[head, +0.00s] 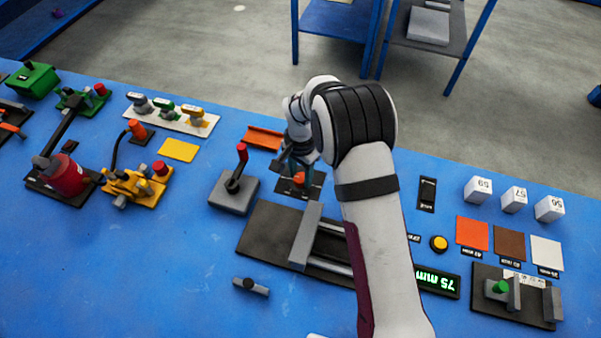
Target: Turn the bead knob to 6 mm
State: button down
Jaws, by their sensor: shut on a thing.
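An orange knob (299,180), which I take to be the bead knob, stands on a small dark plate (289,191) near the middle of the blue bench. My gripper (298,172) reaches down over it from above and is shut on it. The fingers and wrist hide much of the knob. Its pointer and any mm marks are too small or hidden to read, so I cannot tell its setting.
A red-handled lever (240,165) on a grey base (231,197) stands just left of my gripper. An orange channel (264,138) lies behind it. A dark fixture with a grey bar (305,236) sits in front. A green display (436,280) reads 75 mm.

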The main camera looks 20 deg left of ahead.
aim_at(301, 177)
dwell(0.4)
jog(key=shift+c, duration=1.9)
grip_release()
notch_tip(301, 177, up, 16)
